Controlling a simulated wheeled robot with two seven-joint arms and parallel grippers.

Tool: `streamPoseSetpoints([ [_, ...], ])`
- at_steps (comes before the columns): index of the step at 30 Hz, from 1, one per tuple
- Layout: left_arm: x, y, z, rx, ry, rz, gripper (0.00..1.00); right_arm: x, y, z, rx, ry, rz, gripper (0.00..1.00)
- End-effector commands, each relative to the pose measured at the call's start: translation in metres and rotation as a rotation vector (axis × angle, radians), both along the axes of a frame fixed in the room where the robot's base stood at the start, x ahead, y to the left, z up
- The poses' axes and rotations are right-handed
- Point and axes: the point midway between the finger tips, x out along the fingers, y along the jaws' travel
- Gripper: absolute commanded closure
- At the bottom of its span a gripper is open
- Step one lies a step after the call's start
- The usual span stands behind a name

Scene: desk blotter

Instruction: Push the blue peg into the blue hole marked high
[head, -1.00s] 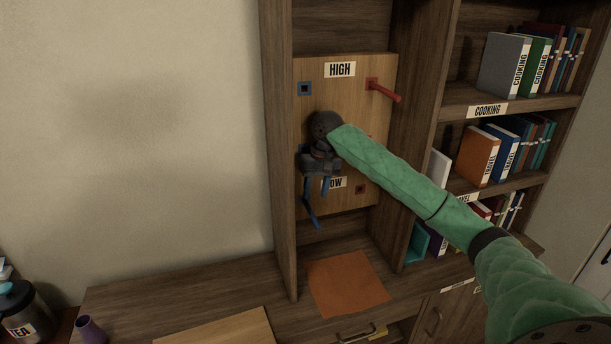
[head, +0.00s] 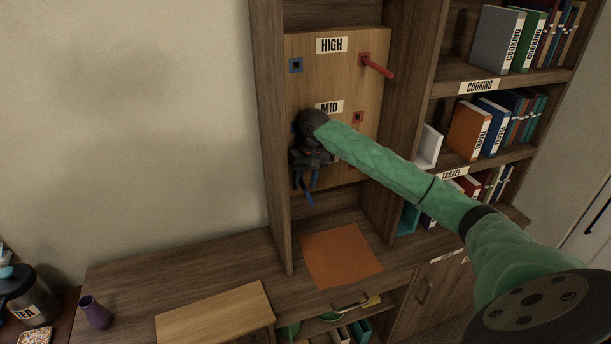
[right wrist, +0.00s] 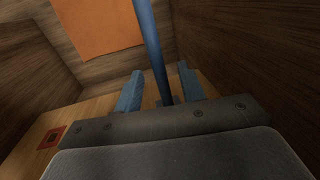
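The blue hole (head: 296,65) is a small blue-framed dark square, empty, at the board's upper left beside the HIGH label (head: 331,45). The blue peg (head: 309,197) sticks out from the lower left of the board, under my right gripper (head: 307,184); its base is hidden in the head view. In the right wrist view, the blue peg (right wrist: 149,35) runs between the two blue fingers of the right gripper (right wrist: 159,72), with a gap showing on each side. The right gripper is open around it. My left gripper is not in view.
A red peg (head: 377,66) sticks out from the upper right of the wooden board (head: 345,85). Shelf uprights (head: 269,130) flank the board closely. An orange mat (head: 341,256) lies on the desk below. Books fill the shelves at right.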

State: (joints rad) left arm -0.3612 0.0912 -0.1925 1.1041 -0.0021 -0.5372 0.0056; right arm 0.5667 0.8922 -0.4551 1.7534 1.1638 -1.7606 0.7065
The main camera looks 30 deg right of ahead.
Motion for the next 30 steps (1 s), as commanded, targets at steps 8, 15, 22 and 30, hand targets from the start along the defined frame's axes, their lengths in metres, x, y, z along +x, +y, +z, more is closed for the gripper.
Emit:
streamPoseSetpoints([
  [8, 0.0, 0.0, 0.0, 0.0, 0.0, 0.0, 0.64, 0.0, 0.0, 0.0, 0.0, 0.0, 0.0, 0.76],
  [15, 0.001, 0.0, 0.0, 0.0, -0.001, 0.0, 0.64, 0.0, 0.0, 0.0, 0.0, 0.0, 0.0, 1.0],
  [22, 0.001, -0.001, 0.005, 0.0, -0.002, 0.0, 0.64, -0.005, 0.001, 0.0, 0.0, 0.001, 0.0, 1.0],
  [30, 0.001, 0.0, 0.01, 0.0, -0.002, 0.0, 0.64, -0.013, 0.003, 0.0, 0.0, 0.0, 0.0, 1.0],
])
